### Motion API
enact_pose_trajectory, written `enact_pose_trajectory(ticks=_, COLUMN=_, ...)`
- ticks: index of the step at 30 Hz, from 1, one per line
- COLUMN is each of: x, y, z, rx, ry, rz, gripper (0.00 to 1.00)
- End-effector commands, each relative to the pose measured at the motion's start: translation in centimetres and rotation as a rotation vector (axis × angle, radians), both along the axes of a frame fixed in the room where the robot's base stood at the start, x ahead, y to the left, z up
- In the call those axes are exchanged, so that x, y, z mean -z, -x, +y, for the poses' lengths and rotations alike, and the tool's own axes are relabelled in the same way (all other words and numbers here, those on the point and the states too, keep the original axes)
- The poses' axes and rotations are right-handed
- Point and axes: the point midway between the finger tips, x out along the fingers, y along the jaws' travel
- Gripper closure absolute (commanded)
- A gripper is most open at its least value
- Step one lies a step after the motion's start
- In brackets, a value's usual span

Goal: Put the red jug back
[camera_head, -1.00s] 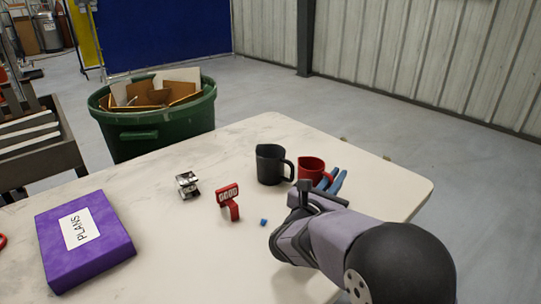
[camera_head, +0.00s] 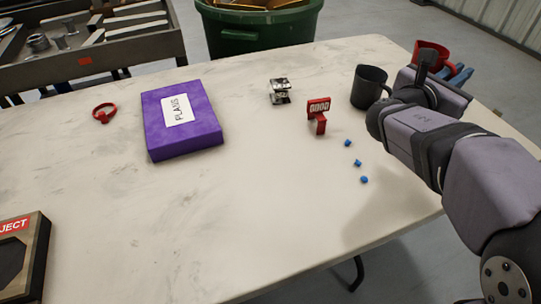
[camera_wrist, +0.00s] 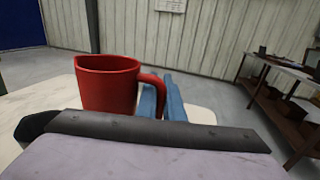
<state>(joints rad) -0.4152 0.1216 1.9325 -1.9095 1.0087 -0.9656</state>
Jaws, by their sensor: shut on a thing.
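The red jug (camera_head: 437,52) is upright at the far right end of the table, beyond my gripper (camera_head: 426,72). My gripper is shut on the red jug, and the dark fingers cover part of it. In the wrist view the red jug (camera_wrist: 107,86) stands just past the dark finger bar (camera_wrist: 150,129), with its handle to the right. Its lower edge is hidden, so I cannot tell whether it touches the table. A dark grey jug (camera_head: 367,88) stands on the table to its left.
Blue glove-like items (camera_head: 463,77) lie beside the red jug. A red stand (camera_head: 318,115), metal block (camera_head: 279,93) and several small blue pieces (camera_head: 358,163) are left of my arm. A purple box (camera_head: 182,135) is farther left. The front middle of the white table (camera_head: 240,215) is clear.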

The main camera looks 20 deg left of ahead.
Motion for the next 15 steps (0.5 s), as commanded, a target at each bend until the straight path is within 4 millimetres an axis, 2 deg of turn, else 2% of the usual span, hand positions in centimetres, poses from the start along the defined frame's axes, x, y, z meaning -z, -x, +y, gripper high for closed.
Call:
enact_pose_trajectory(ticks=5, x=-2.0, y=0.0, z=0.0, rx=0.0, ry=-0.003, rz=-0.003, gripper=1.0)
enact_pose_trajectory(ticks=15, x=-2.0, y=0.7, z=4.1, rx=-0.07, ry=-0.001, rz=0.004, gripper=1.0)
